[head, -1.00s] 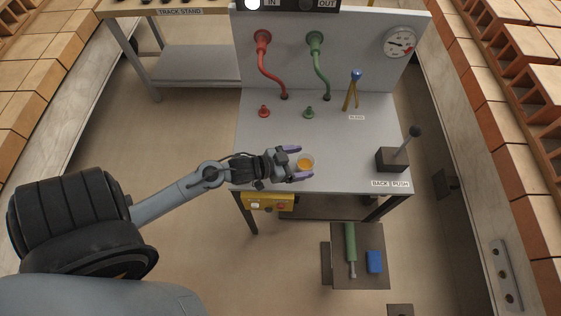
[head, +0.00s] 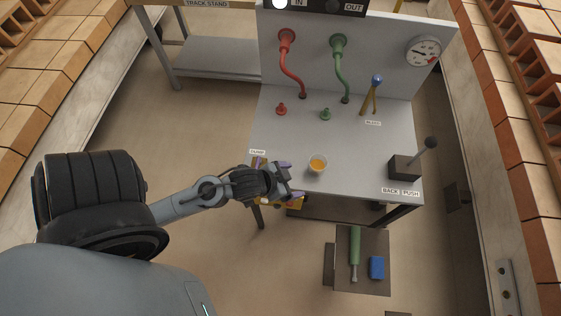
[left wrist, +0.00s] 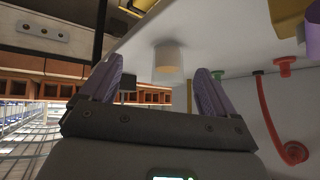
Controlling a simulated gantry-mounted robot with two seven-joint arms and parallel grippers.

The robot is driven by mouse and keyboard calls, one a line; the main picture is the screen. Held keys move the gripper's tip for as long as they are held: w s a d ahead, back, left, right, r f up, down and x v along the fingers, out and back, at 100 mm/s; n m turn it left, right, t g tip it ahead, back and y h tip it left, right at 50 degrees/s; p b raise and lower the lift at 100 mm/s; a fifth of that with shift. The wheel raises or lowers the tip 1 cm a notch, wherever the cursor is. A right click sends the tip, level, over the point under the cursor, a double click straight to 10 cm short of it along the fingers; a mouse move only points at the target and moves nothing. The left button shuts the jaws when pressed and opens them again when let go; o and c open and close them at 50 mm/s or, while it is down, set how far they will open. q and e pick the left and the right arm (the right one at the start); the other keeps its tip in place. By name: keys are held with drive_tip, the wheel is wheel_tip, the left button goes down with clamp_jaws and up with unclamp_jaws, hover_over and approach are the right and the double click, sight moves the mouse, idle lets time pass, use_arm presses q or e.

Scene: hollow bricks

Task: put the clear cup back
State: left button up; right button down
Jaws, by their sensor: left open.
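The clear cup (head: 317,165) holds an orange liquid and stands upright on the grey bench top (head: 350,150), near its front edge. It also shows in the left wrist view (left wrist: 167,64), ahead of the fingers and between them in the picture. My left gripper (head: 290,185) is open and empty at the bench's front left edge, a little left of and nearer than the cup, with a gap between them. Its purple fingers (left wrist: 157,90) are spread wide. A label (head: 258,152) lies at the bench's left edge, its text hard to read. My right gripper is not in view.
A red hose (head: 290,68) and a green hose (head: 341,68) run down the back panel. The bench middle is clear.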

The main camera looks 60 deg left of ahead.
use_arm(q)
drive_tip(key=s+d+r+g, duration=0.1)
drive_tip(key=s+d+g, duration=0.4)
drive_tip(key=s, duration=0.2)
drive_tip(key=shift+d+r, duration=0.3)
drive_tip(key=shift+d, duration=0.05)
wheel_tip(320, 180, up, 31)
drive_tip(key=p, duration=3.1)
drive_tip(key=shift+r, duration=0.1)
